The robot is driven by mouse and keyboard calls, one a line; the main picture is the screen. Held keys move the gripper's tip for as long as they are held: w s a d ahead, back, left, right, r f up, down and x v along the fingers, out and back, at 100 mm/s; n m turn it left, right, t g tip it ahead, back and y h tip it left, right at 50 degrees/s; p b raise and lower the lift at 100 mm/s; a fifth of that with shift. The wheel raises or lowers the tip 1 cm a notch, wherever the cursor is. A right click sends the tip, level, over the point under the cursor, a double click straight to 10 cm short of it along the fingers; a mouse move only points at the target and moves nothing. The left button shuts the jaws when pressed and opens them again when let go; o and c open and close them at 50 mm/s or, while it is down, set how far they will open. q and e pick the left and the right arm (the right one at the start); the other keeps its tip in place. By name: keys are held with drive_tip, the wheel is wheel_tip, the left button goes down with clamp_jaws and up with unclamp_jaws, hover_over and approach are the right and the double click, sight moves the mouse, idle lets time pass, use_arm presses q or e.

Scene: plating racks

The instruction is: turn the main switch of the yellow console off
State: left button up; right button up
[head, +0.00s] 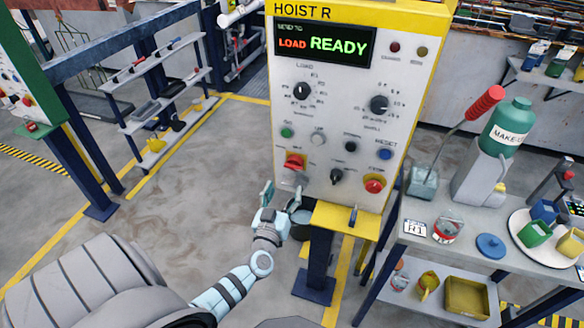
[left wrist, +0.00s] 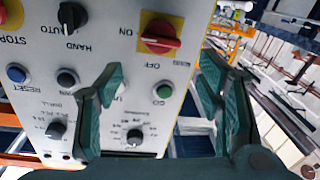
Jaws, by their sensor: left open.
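The yellow console (head: 361,12), labelled HOIST R, stands upright in the middle of the head view. Its main switch (head: 294,162) is a red rotary handle on a yellow square plate, low at the left of the panel. In the left wrist view, where the panel appears upside down, the switch (left wrist: 162,38) shows unobstructed. Its handle lies roughly sideways there, in line with the ON label, with OFF lying below it. My left gripper (head: 281,193) is open and empty, just below the switch and apart from it. My right gripper is not in view.
Close to the switch are a green button (head: 287,132), a black selector knob (head: 336,177) and a red stop button (head: 374,185). A yellow ledge (head: 337,219) juts out below the panel. A loaded workbench (head: 452,253) stands at the right.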

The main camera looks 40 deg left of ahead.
sight(293, 168)
use_arm(q)
drive_tip(key=x, duration=0.3)
drive_tip(key=b+x, duration=0.1)
drive_tip(key=x, duration=0.2)
drive_tip(key=b+x, duration=0.1)
drive_tip(key=x, duration=0.1)
drive_tip(key=shift+w+a+f, duration=0.1)
drive_tip(key=shift+w+f, duration=0.3)
drive_tip(key=shift+w+a+r+b, duration=0.15)
drive_tip(key=shift+w+a+b, duration=0.1)
drive_tip(key=shift+w+b, duration=0.15)
drive_tip(key=shift+r, duration=0.1)
drive_tip(key=shift+c, duration=0.3)
drive_tip(key=c, duration=0.9)
